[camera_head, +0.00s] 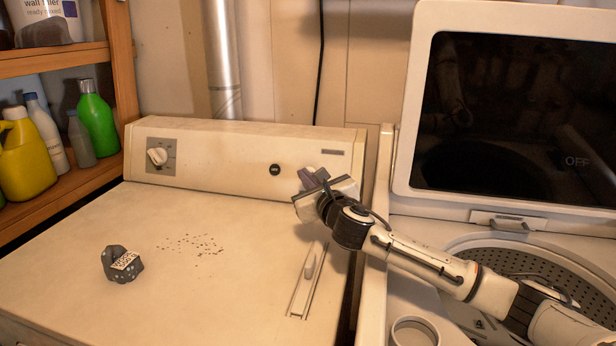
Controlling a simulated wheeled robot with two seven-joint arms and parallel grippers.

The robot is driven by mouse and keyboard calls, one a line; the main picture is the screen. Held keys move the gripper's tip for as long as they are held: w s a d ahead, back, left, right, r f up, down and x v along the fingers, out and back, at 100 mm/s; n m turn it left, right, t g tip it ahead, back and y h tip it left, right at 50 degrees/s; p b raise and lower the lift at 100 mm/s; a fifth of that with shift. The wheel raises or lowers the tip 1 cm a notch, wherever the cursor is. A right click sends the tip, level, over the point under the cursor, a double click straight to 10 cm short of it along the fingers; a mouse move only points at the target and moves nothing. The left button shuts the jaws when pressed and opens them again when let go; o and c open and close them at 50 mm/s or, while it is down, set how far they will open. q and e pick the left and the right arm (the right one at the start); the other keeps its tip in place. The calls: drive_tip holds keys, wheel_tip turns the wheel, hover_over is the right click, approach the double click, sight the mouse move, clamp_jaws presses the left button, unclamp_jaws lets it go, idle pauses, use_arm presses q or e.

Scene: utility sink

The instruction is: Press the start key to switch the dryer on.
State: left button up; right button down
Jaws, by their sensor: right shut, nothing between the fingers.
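The dryer (90,235) is a worn cream machine with a raised control panel (220,155) at its back. The panel carries a white dial (157,156) on a grey plate at the left. A small dark round button (275,170) sits right of the middle; its marking is too small to read, so I cannot tell if it is the start key. My right gripper (312,184) is shut and empty at the panel's right part, to the right of the dark button. It hides part of the panel; contact cannot be told. My left gripper is not in view.
A dark stone-like lump with a label (113,264) and scattered specks lie on the dryer top. A slotted handle (308,275) is at its right. A washer with a raised dark lid (510,110), reading "OFF", stands right. Shelves with bottles (97,120) stand left.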

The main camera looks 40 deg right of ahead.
idle(1.2)
drive_tip(key=shift+w+d, duration=0.1)
drive_tip(key=shift+d, duration=0.05)
idle(0.7)
drive_tip(key=shift+w+d+f, duration=0.15)
drive_tip(key=shift+w+d+f+p, duration=0.15)
drive_tip(key=shift+w+d+p, duration=0.1)
drive_tip(key=shift+d+p, duration=0.05)
idle(0.8)
drive_tip(key=shift+s+a+r+p, duration=0.25)
drive_tip(key=shift+s+a+p, duration=0.3)
drive_tip(key=shift+p, duration=0.2)
